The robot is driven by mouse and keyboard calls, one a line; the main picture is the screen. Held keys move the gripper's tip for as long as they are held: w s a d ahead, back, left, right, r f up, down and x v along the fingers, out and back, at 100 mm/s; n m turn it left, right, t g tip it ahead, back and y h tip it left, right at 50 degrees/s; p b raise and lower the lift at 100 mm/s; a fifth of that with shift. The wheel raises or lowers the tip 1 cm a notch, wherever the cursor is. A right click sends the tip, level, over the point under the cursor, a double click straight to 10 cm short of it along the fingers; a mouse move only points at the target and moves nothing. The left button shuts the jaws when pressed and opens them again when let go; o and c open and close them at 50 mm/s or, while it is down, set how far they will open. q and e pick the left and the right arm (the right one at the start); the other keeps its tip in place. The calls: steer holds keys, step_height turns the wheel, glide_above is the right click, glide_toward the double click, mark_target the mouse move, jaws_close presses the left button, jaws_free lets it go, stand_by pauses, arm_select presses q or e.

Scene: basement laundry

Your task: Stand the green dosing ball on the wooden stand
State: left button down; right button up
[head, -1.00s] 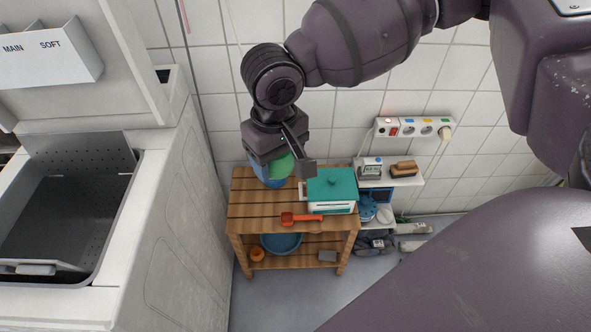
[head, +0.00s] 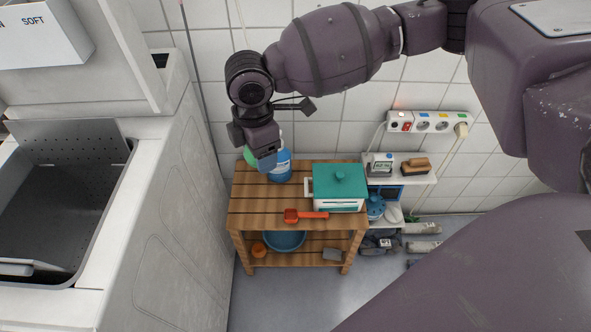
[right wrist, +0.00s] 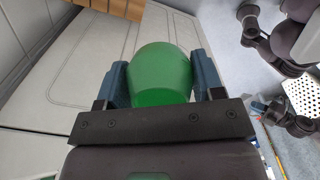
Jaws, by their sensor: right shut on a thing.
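The green dosing ball (head: 249,157) is mostly hidden behind my right gripper (head: 257,160) in the head view. The right wrist view shows the green ball (right wrist: 160,75) between the two blue-grey fingers of my right gripper (right wrist: 160,82), which is shut on it. The wooden stand (head: 262,205) is a slatted two-level table against the tiled wall. The gripper holds the ball above the stand's back left part, beside a blue bottle. A corner of slatted wood (right wrist: 112,8) shows at the top of the right wrist view.
On the stand are the blue bottle (head: 282,168), a teal-lidded white box (head: 338,187) and a red scoop (head: 304,215). A blue basin (head: 284,241) is on its lower shelf. A white machine (head: 165,200) stands at left. The stand's front left slats are clear.

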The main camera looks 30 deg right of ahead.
steer(key=w+f+n+b, duration=0.2)
steer(key=w+f+n, duration=0.3)
steer(key=n, duration=0.4)
steer(key=n+b, duration=0.2)
steer(key=n, duration=1)
glide_above(259, 214)
step_height(259, 214, down, 8)
step_height(259, 214, down, 14)
steer(key=b, duration=0.4)
steer(key=shift+s+f, duration=0.1)
steer(key=shift+f, duration=0.3)
step_height(259, 214, down, 5)
steer(key=shift+b, duration=1.1)
steer(key=shift+f, duration=0.25)
arm_select(q)
steer(key=shift+w+d+f+t+h, duration=0.15)
steer(key=shift+w+f+t, duration=0.2)
steer(key=shift+f+t, duration=0.25)
steer(key=shift+w+d+f+t+h, duration=0.15)
steer(key=shift+w+f+t, duration=0.2)
steer(key=shift+f+t, duration=0.2)
arm_select(e)
steer(key=shift+r, duration=0.1)
arm_select(q)
steer(key=shift+a, duration=0.1)
